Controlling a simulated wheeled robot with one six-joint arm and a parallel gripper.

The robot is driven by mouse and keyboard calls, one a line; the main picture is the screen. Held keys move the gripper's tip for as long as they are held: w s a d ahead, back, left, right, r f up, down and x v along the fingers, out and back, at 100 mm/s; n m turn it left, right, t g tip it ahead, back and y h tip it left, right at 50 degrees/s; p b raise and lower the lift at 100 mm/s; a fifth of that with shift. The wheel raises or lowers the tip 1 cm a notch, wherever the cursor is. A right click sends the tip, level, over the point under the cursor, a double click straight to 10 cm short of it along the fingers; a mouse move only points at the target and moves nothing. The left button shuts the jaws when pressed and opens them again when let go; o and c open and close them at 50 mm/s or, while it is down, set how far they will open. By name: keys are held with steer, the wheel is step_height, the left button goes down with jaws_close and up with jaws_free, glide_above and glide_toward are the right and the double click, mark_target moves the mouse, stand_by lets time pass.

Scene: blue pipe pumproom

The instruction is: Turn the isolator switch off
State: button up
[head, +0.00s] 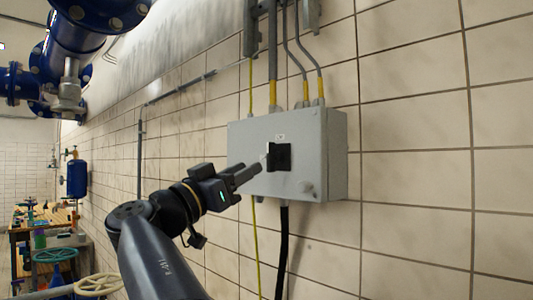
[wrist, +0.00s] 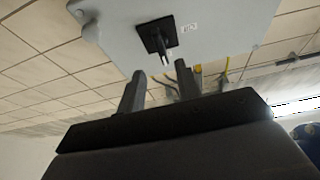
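The isolator switch (head: 280,157) is a black square plate with a handle on the front of a grey wall box (head: 310,140). In the wrist view the switch (wrist: 157,37) shows its handle sticking out towards my gripper, just beyond the fingertips. My gripper (head: 257,168) is in front of the box, at the left of the switch in the head view. In the wrist view my gripper (wrist: 160,74) has its two fingers apart, with a gap between them and nothing held. The handle appears in line with that gap; I cannot tell whether a finger touches it.
Grey conduits with yellow ends (head: 272,90) enter the box top. A black cable (head: 283,245) and a yellow-green wire hang below. A round knob (head: 306,187) is at the box's lower right. Blue pipes (head: 85,20) and a cluttered bench (head: 35,225) are at left. The right wall is bare.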

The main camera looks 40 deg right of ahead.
mark_target(267, 156)
steer(key=p+x, duration=0.2)
steer(key=x, duration=0.4)
steer(key=shift+w+d+r, duration=0.15)
steer(key=shift+w+r, duration=0.05)
steer(key=shift+r, duration=0.05)
steer(key=shift+d+p, duration=0.35)
steer(key=shift+d, duration=0.05)
jaws_close()
